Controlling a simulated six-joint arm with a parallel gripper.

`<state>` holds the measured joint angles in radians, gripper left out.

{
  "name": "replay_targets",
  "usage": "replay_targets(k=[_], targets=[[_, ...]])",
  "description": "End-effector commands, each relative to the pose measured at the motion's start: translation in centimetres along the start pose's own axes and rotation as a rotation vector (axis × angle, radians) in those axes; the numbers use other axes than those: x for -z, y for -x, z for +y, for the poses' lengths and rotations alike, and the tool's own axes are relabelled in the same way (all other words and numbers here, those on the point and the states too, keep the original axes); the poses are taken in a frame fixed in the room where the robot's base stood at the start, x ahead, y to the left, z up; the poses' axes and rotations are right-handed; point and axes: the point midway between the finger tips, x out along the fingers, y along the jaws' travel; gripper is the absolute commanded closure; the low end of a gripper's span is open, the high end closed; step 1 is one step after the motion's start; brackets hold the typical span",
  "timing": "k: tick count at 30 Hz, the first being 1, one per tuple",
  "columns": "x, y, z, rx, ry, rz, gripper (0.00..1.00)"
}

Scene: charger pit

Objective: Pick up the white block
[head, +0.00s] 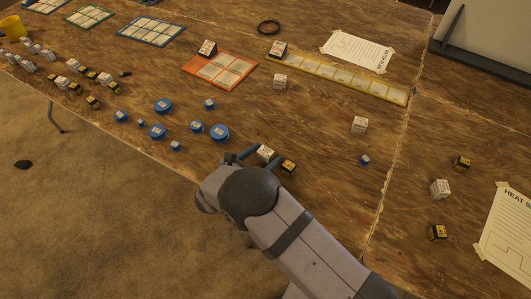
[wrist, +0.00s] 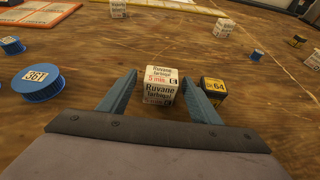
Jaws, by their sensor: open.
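A white block (wrist: 161,86) with "Ruvane" lettering stands on the wooden table between the two fingers of my gripper (wrist: 160,92) in the wrist view. My gripper is open, with a finger on each side of the block; I cannot tell whether either finger touches it. In the head view the same white block (head: 265,153) shows just beyond my gripper (head: 262,157). A yellow and black block (wrist: 214,90) marked 64 stands just outside the right finger; it also shows in the head view (head: 288,167).
Blue round spools (wrist: 38,84) lie left of my gripper. Other white blocks (head: 359,124) stand farther back and to the right. An orange-bordered mat (head: 220,70) and a yellow-bordered strip (head: 340,80) lie at the back. The table's front edge runs beneath my arm.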

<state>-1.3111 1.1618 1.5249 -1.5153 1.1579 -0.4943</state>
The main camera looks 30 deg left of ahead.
Motion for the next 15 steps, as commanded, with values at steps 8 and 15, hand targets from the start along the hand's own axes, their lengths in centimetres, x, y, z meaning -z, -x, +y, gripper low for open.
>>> replay_targets(k=[8,15], targets=[[0.02,-0.89,0.01,-0.001,0.0,0.0,0.42],[0.03,-0.86,0.0,0.0,0.0,0.0,0.76]])
